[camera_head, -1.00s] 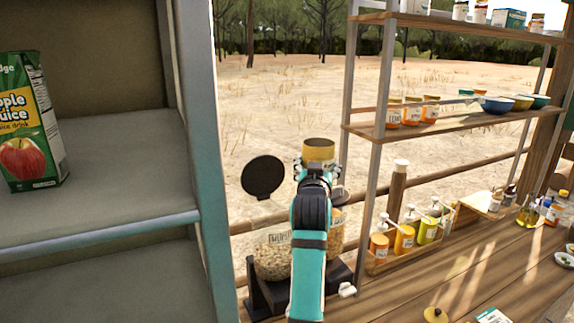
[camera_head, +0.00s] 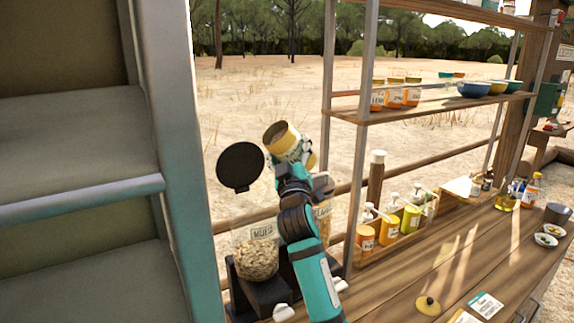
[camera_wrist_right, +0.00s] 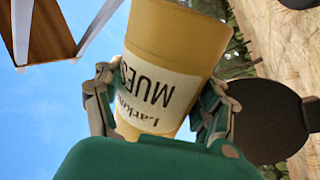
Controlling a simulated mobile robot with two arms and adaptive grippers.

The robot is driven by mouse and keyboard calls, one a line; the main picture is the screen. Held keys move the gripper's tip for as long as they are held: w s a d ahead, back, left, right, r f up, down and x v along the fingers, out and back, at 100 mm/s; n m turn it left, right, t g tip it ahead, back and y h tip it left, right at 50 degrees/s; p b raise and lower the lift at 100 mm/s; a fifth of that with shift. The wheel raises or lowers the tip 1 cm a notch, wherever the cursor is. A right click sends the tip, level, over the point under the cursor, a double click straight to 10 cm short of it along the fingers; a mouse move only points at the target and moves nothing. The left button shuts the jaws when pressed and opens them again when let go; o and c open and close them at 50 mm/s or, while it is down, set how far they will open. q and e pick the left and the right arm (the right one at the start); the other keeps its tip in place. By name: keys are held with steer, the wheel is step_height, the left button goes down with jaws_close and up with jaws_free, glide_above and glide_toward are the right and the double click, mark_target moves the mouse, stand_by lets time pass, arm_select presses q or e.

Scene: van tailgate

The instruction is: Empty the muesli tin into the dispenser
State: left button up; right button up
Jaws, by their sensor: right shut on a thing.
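The muesli tin (camera_head: 287,142) is yellow with a cream label and an open top. My right gripper (camera_head: 291,163) is shut around it and holds it in the air, tilted left towards the dispenser. The tin also fills the middle of the right wrist view (camera_wrist_right: 165,60), where its label reads MUES and a finger shows on each side. The muesli dispenser (camera_head: 256,255) is a clear container on a black stand, partly filled with flakes. Its round black lid (camera_head: 240,166) stands open above it, left of the tin. My left gripper is not in view.
A second dispenser (camera_head: 322,215) stands behind my right arm, mostly hidden. A shelf post rises close to the right of my arm. A yellow lid (camera_head: 427,305) lies on the wooden counter (camera_head: 440,262). A rack of bottles (camera_head: 390,228) stands farther back.

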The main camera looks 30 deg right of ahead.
steer(key=n, duration=0.1)
steer(key=n+t, duration=0.1)
steer(key=n+y, duration=0.1)
steer(key=shift+d+r, duration=0.3)
steer(key=a+n+t+y+b, duration=0.1)
steer(key=n+y, duration=0.2)
steer(key=n, duration=0.1)
steer(key=a+f+n+t+y+b, duration=0.1)
steer(key=a+n+t+y+b, duration=0.1)
steer(key=n, duration=0.3)
steer(key=a+f+n+t+y+b, duration=0.1)
steer(key=n+y, duration=0.3)
steer(key=shift+w+a+f+n+t, duration=0.1)
steer(key=shift+a+f+n+t, duration=0.05)
steer(key=shift+a+n+t, duration=0.2)
steer(key=n+y, duration=0.1)
steer(key=n, duration=0.1)
steer(key=n+y, duration=0.2)
steer(key=a+n+g+y+b, duration=0.1)
steer(key=n, duration=0.1)
steer(key=shift+a+f+y, duration=0.1)
steer(key=shift+f+y, duration=0.3)
